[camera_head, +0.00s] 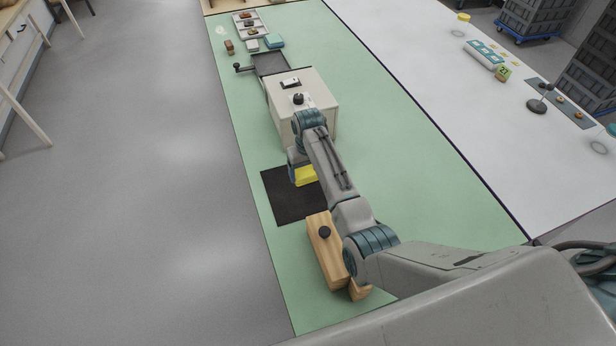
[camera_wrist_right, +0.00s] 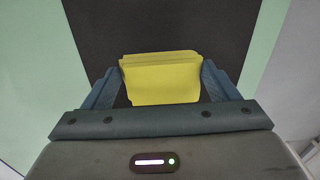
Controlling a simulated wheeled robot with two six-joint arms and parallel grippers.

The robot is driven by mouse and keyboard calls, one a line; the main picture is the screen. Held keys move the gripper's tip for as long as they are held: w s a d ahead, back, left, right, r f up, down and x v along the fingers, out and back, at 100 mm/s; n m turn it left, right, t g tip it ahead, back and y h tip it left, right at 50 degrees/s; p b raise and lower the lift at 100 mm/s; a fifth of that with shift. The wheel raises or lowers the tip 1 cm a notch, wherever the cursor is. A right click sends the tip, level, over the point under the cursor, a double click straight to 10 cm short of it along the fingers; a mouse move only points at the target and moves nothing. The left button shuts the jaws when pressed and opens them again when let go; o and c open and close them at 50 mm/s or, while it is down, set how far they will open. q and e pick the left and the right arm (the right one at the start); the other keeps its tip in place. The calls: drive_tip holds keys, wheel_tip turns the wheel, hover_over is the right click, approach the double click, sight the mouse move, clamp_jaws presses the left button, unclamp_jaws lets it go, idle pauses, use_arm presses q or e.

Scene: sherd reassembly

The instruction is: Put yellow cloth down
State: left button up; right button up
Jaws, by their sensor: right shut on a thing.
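The yellow cloth (camera_wrist_right: 162,80) is a folded stack between the two fingers of my right gripper (camera_wrist_right: 160,85) in the wrist view. The gripper is shut on it. In the head view the cloth (camera_head: 306,176) shows beside my right gripper (camera_head: 297,172), over the black mat (camera_head: 283,197). I cannot tell whether the cloth touches the mat. My arm hides part of the mat. My left gripper is not in view.
A white box (camera_head: 318,95) with a dark knob stands just beyond the mat. A wooden block (camera_head: 325,255) with a black knob lies nearer. Small trays and blocks (camera_head: 250,30) sit at the far end. Green table (camera_head: 400,150) to the right is clear.

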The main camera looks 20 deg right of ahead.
sight(308, 174)
wheel_tip(308, 174, down, 3)
drive_tip(key=shift+r+p, duration=0.1)
drive_tip(key=shift+p, duration=0.65)
drive_tip(key=shift+f, duration=0.45)
drive_tip(key=o, duration=0.8)
drive_tip(key=shift+f, duration=0.1)
drive_tip(key=shift+f+b, duration=0.15)
drive_tip(key=shift+b, duration=0.15)
wheel_tip(308, 174, up, 4)
drive_tip(key=shift+r+b, duration=0.1)
drive_tip(key=shift+b, duration=1.1)
wheel_tip(308, 174, up, 7)
drive_tip(key=shift+f+b, duration=0.15)
drive_tip(key=shift+b, duration=0.25)
